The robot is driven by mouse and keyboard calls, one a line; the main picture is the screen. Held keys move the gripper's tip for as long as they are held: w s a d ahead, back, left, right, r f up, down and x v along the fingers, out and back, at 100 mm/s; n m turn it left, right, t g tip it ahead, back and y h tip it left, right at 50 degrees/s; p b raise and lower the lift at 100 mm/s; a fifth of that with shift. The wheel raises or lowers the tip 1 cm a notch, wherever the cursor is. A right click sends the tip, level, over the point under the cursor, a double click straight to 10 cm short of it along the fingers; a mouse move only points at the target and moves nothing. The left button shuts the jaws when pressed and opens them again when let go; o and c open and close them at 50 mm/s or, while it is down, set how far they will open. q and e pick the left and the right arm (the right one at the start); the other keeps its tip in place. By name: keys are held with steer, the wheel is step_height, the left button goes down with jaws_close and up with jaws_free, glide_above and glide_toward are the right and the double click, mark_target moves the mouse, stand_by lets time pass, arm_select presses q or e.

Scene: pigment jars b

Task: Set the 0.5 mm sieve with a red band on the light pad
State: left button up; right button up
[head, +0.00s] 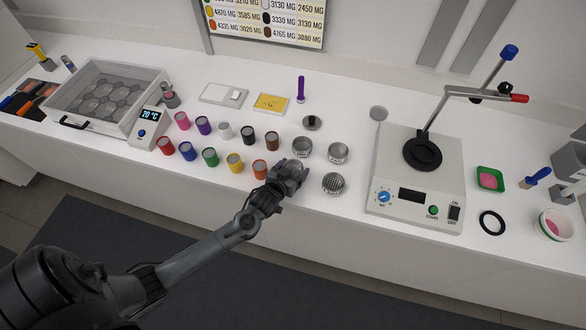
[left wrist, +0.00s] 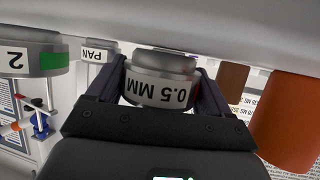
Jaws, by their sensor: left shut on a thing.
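My left gripper (head: 290,171) is shut on the 0.5 mm sieve (left wrist: 162,80), a short grey metal cylinder. Its "0.5 MM" label appears upside down between the fingers in the left wrist view. A flat pale grey disc (head: 379,113) at the back, left of the stirrer, looks like the light pad. Nothing stands on it. My right gripper is not in view.
A sieve (head: 333,184) stands right of my gripper; a green-banded one (left wrist: 40,62) shows in the wrist view. Two metal cups (head: 302,147) (head: 338,152) and a dark lid-like disc (head: 312,123) stand behind. The stirrer (head: 418,172) with its tall rod is right.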

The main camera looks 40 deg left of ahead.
arm_select(q)
steer(key=shift+f, duration=0.1)
steer(key=shift+f, duration=0.15)
steer(key=o, duration=1)
